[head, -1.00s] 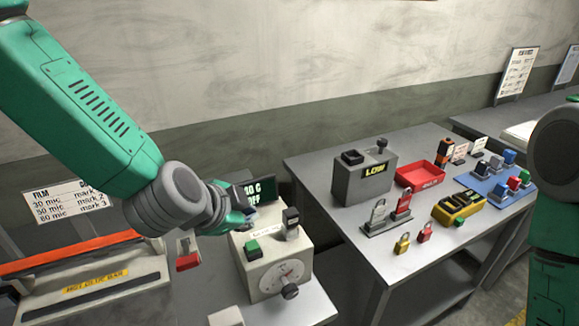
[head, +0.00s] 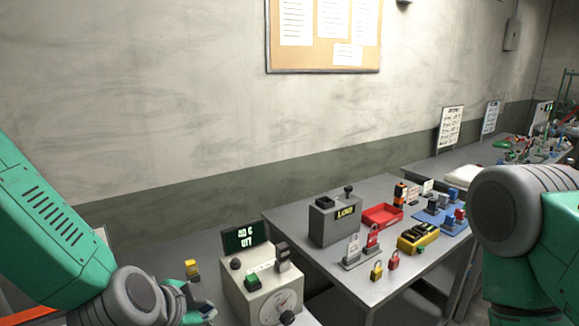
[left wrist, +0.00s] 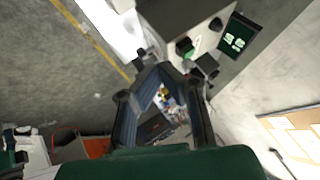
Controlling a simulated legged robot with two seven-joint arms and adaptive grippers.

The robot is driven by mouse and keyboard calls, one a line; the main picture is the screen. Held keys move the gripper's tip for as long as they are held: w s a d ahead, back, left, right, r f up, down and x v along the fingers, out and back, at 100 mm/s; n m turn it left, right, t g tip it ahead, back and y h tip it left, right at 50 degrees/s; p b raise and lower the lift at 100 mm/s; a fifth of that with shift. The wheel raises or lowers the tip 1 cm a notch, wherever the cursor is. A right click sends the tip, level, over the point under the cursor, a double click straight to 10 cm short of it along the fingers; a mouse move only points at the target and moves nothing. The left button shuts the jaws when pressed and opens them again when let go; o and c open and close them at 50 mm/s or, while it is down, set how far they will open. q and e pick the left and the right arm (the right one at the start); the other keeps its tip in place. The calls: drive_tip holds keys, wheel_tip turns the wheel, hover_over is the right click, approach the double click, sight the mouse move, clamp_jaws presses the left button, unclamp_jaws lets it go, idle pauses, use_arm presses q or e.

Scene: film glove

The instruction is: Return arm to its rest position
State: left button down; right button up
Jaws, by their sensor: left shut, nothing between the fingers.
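My left gripper (head: 203,312) is at the lower left of the head view, low and to the left of the control box, apart from it. In the left wrist view its two dark fingers (left wrist: 166,70) meet at the tips, shut with nothing between them. My left arm (head: 50,235) comes in from the left edge with the elbow high and the wrist low. My right arm (head: 530,225) shows at the right edge; its gripper is out of view.
The cream control box (head: 262,292) has a green button, a dial and a dark display (head: 246,236). A grey table (head: 335,274) holds a grey box (head: 335,220), a red tray (head: 382,215), padlocks and a yellow block (head: 418,237). A noticeboard (head: 325,35) hangs behind.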

use_arm(q)
drive_tip(key=s+a+f+n+g+y, duration=0.1)
drive_tip(key=s+a+f+n+g, duration=0.2)
drive_tip(key=s+f, duration=0.4)
drive_tip(key=s+a+f+n+g+y, duration=0.1)
drive_tip(key=s+a+f+n, duration=0.2)
drive_tip(key=s+a+f, duration=0.5)
drive_tip(key=s+a+f+n+g+y, duration=0.1)
drive_tip(key=s+a+f+n+g, duration=0.25)
drive_tip(key=s+f+n, duration=0.6)
wheel_tip(320, 180, down, 18)
drive_tip(key=s+d+m+b, duration=0.1)
drive_tip(key=m+b, duration=0.3)
drive_tip(key=b, duration=1.4)
drive_tip(key=shift+b, duration=0.3)
use_arm(e)
wheel_tip(320, 180, down, 19)
drive_tip(key=shift+w+a, duration=0.15)
drive_tip(key=shift+w, duration=0.1)
use_arm(q)
drive_tip(key=shift+s+d, duration=0.1)
drive_tip(key=shift+d, duration=0.05)
use_arm(e)
drive_tip(key=shift+r, duration=0.1)
use_arm(q)
drive_tip(key=shift+d+r, duration=0.1)
drive_tip(key=shift+d, duration=0.15)
use_arm(e)
drive_tip(key=shift+d, duration=0.4)
